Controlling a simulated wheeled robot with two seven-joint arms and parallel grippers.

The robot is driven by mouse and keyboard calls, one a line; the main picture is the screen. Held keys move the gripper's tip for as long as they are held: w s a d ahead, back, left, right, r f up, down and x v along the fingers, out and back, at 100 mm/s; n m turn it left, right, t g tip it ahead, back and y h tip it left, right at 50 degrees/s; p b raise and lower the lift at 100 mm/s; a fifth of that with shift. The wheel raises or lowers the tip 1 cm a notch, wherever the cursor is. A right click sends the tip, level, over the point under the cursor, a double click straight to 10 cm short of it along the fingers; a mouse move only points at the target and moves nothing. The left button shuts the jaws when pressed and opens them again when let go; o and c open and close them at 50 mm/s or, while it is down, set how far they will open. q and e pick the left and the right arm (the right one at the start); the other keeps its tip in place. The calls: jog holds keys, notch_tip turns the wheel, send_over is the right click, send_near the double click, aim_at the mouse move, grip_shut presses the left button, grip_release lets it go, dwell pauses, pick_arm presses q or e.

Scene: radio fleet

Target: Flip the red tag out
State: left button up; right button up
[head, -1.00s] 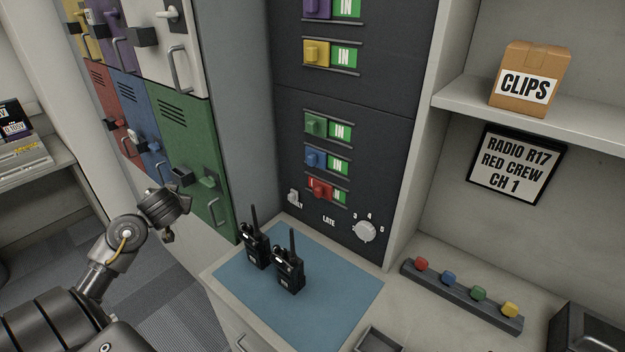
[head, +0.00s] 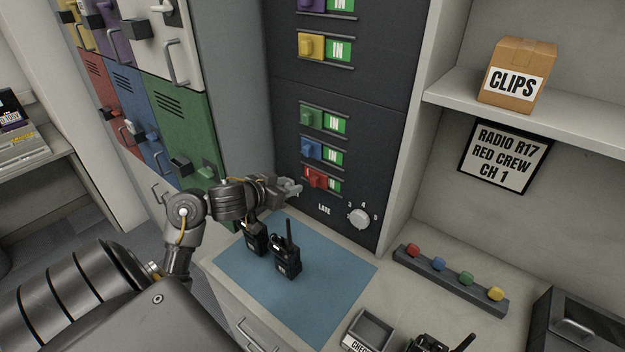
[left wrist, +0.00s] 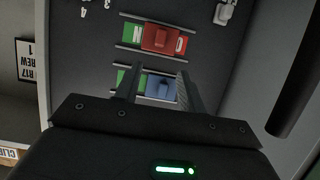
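The red tag (head: 317,179) is a slider block on the lowest row of the dark board, with part of a green IN plate (head: 335,186) showing to its right. The red tag also shows in the left wrist view (left wrist: 164,38), with green on its left and a red plate with a white letter on its right. My left gripper (head: 292,187) is just left of and below the red tag. In the left wrist view its fingers (left wrist: 156,72) are apart, with the blue tag (left wrist: 161,85) seen between them. My right gripper is not in view.
The blue tag (head: 312,150) and green tag (head: 311,118) sit on rows above. A dial (head: 359,219) is right of the LATE label. Two black radios (head: 284,256) stand on a blue mat (head: 330,290) below my left gripper. A green locker (head: 182,125) is at left.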

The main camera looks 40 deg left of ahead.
aim_at(313, 179)
pick_arm(q)
jog(key=x, duration=1)
jog(key=shift+w+f, duration=0.1)
jog(key=shift+w, duration=0.05)
grip_shut()
